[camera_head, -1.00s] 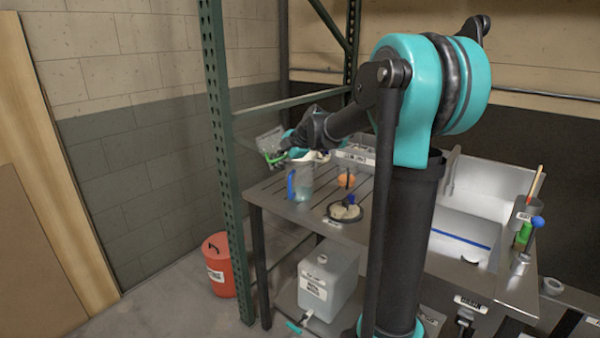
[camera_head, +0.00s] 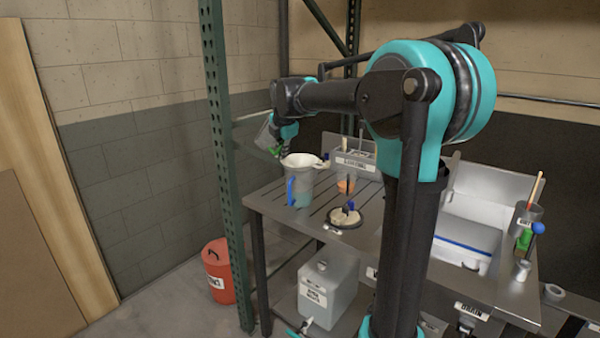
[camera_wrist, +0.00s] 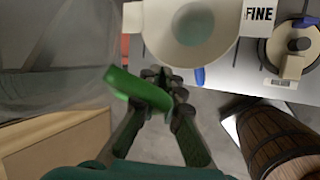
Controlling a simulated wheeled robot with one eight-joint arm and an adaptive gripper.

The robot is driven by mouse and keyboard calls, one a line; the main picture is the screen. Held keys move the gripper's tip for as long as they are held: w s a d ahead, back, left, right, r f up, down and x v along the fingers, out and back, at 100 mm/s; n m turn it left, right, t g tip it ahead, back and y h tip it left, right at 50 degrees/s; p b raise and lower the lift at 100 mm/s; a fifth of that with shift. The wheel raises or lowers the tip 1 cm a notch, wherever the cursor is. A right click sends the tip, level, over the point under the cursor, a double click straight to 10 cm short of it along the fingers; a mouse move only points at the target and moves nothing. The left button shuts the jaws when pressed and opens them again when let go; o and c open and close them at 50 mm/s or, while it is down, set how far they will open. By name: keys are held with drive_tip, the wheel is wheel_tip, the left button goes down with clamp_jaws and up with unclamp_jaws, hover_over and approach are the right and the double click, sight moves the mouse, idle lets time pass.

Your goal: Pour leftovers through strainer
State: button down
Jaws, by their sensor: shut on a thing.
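My gripper (camera_wrist: 165,88) is shut on the green handle (camera_wrist: 142,90) of a clear container (camera_wrist: 60,60). In the head view, the container (camera_head: 266,135) is held tilted in the air, above and left of the jug. Its contents cannot be made out. A white strainer (camera_head: 301,159) sits on top of a clear jug (camera_head: 304,187) with a blue handle and bluish content. In the wrist view, the strainer (camera_wrist: 195,48) lies ahead of my fingers, beside a tag reading FINE. The container is apart from the strainer.
A round dark-rimmed pot (camera_head: 345,218) with a pale top stands right of the jug. A labelled box (camera_head: 353,163) stands behind. A green rack post (camera_head: 222,150) rises close left of the container. A brown barrel-shaped object (camera_wrist: 275,135) shows in the wrist view.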

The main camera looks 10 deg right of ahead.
drive_tip(key=h, duration=0.1)
drive_tip(key=a+h+b, duration=0.1)
drive_tip(key=h, duration=0.1)
drive_tip(key=f+n+h+b, duration=0.1)
drive_tip(key=h, duration=0.1)
drive_tip(key=shift+a+f, duration=0.1)
drive_tip(key=shift+a, duration=0.15)
drive_tip(key=shift+s+a+r+h+b, duration=0.1)
drive_tip(key=shift+r+h+b, duration=0.85)
drive_tip(key=shift+r, duration=1.15)
